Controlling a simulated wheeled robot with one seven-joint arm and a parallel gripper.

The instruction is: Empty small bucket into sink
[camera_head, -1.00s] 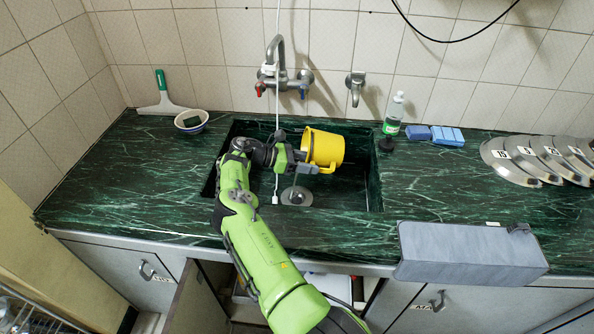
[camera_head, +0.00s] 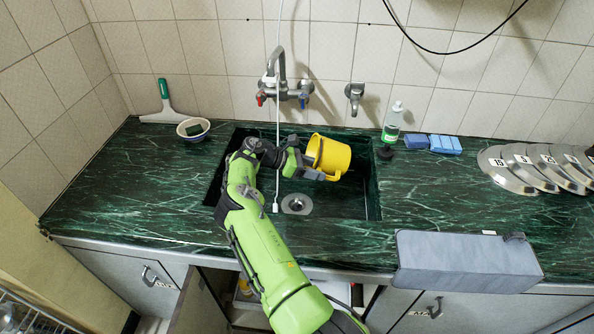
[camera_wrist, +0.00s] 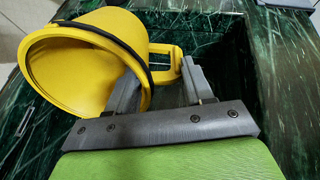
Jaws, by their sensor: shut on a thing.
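A small yellow bucket (camera_head: 329,156) is held over the dark green sink (camera_head: 372,190), toward its right side. It tilts in the head view. In the wrist view the bucket (camera_wrist: 85,62) lies on its side with its wide mouth toward the lower left, a dark band near the rim and its handle at the right. My gripper (camera_head: 306,166) is shut on the handle; its fingers (camera_wrist: 160,85) show there in the wrist view. The part of the bucket's inside that I see is yellow and looks empty; I cannot see all of it.
The faucet (camera_head: 281,88) stands behind the sink, and a white cord (camera_head: 277,150) hangs in front of it. A bottle (camera_head: 393,122) and blue sponges (camera_head: 432,143) are right of the sink. A bowl (camera_head: 193,129) is on the left. Numbered metal discs (camera_head: 507,172) lie far right.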

